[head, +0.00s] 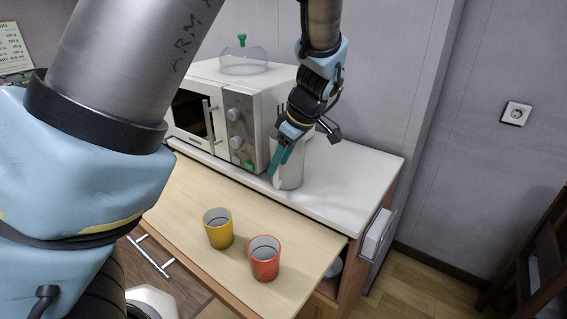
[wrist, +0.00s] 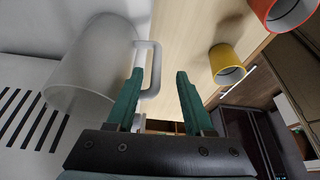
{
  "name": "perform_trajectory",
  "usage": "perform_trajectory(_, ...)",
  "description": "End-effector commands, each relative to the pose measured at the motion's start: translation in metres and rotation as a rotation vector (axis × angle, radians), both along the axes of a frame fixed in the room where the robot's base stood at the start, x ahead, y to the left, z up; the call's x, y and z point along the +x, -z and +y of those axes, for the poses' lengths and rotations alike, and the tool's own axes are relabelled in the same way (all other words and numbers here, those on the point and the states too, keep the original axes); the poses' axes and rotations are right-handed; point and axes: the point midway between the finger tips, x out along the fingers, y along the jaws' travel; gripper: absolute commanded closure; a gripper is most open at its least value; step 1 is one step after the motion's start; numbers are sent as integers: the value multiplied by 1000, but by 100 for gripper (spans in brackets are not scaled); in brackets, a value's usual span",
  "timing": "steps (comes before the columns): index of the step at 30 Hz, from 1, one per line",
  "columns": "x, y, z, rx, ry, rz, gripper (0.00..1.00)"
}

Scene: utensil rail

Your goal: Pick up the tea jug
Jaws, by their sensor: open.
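The tea jug (head: 290,174) is a pale, translucent jug standing upright on the white counter in front of the microwave's right end. It fills the upper left of the wrist view (wrist: 92,68), with its handle (wrist: 155,70) to the right of its body. My gripper (wrist: 160,92) is open, with teal fingers. In the wrist view the left finger appears in the gap between body and handle, and the right finger is beyond the handle, with clear space between. In the head view my gripper (head: 277,167) is at the jug's left side and partly hides it.
A yellow cup (head: 219,232) and a red cup (head: 264,262) stand on the lower wooden board (head: 185,192) in front. A white microwave (head: 240,115) stands behind, with a glass dome (head: 244,62) on top. The white counter (head: 352,175) is clear right of the jug.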

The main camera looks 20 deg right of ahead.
Motion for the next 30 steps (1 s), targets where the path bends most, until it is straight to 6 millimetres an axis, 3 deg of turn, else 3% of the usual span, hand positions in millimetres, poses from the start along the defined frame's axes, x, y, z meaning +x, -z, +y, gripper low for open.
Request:
perform_trajectory(8, 8, 18, 5, 3, -1, 1, 48)
perform_trajectory(18, 25, 56, 12, 2, 0, 1, 48)
perform_trajectory(26, 25, 60, 12, -1, 1, 1, 48)
perform_trajectory(30, 25, 59, 12, -1, 1, 1, 64)
